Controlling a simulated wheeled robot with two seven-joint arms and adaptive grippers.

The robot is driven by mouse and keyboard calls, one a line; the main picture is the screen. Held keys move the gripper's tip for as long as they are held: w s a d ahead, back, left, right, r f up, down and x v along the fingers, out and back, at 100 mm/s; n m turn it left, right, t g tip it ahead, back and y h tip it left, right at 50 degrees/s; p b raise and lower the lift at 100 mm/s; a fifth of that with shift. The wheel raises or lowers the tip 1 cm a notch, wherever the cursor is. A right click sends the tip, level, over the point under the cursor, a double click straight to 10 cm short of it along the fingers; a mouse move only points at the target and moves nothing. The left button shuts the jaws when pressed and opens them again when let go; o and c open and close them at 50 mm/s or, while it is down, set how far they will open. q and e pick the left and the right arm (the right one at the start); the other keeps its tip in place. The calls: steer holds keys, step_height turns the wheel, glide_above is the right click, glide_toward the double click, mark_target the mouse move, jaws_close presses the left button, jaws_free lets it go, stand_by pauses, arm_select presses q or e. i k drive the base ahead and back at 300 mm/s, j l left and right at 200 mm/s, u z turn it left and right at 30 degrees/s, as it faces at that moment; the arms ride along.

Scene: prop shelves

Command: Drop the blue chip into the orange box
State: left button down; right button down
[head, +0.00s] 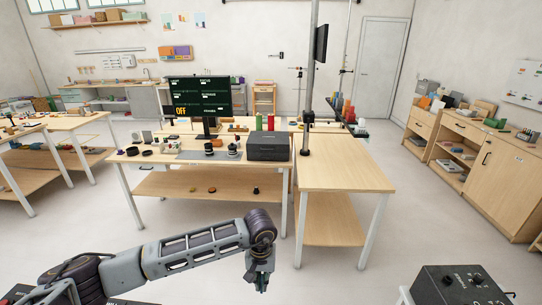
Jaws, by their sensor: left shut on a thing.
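My left arm comes in from the lower left, and its gripper (259,280) hangs down over open floor in front of the tables. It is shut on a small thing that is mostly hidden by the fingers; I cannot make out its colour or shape. I cannot pick out a blue chip anywhere else. A small orange thing (424,103) sits on top of the cabinet at the right, far from the gripper; I cannot tell whether it is the orange box. My right gripper is not in view.
A wooden table (131,156) ahead holds a monitor (199,96), a dark grey case (268,147) and small parts. A bare-topped table (345,177) stands beside it. A dark box with knobs (460,288) is at lower right. The floor between is clear.

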mark_target(215, 145)
steer(key=i+j, duration=0.25)
steer(key=i, duration=0.25)
steer(key=i+j, duration=0.25)
steer(key=i, duration=0.25)
steer(key=i+j, duration=0.25)
steer(key=i, duration=0.3)
steer(key=i+j, duration=0.25)
steer(key=i, duration=0.25)
steer(key=i+j, duration=0.2)
steer(key=i, duration=0.3)
steer(key=i+j, duration=0.25)
steer(key=i, duration=0.25)
steer(key=i+j, duration=0.25)
steer(key=i, duration=0.3)
